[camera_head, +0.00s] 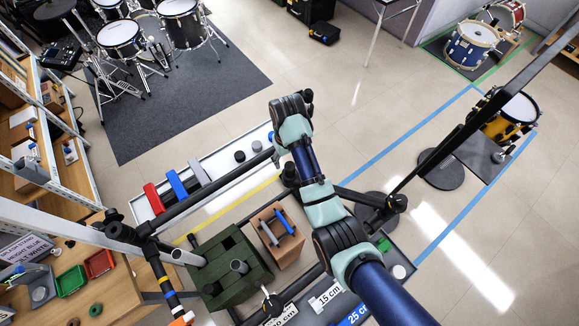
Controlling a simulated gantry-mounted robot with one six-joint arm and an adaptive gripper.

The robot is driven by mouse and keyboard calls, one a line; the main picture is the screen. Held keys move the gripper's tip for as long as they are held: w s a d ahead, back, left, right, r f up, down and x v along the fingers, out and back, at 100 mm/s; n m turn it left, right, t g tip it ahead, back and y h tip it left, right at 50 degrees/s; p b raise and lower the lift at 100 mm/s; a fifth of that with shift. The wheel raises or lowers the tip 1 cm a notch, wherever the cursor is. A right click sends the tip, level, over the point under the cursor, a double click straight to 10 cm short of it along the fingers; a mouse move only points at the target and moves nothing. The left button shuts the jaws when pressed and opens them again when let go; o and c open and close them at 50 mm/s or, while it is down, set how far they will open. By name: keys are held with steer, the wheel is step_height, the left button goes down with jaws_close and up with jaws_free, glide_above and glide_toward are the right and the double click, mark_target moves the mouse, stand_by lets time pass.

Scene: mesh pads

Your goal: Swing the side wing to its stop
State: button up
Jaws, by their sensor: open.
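A black tubular rack runs across the middle. Its long bar (210,185) slopes from a left clamp (120,232) up to beneath my arm. Another bar reaches a right clamp (396,203). My gripper's fingers are hidden, and no contact with the rack shows.
A green block (222,262) and a wooden block (285,255) stand below the rack. A white tray (222,160) holds red, blue and grey pieces. A shelf and bench line the left. A dark stand pole (490,105) rises at right. Open floor (330,100) lies beyond.

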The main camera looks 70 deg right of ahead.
mark_target(290, 170)
steer(key=shift+s+d+f, duration=0.3)
steer(key=shift+s+d, duration=0.05)
steer(key=shift+s, duration=0.1)
steer(key=shift+w+a, duration=0.1)
steer(key=shift+a, duration=0.1)
steer(key=shift+f, duration=0.35)
step_height(290, 170, down, 7)
steer(key=shift+f, duration=0.1)
jaws_close()
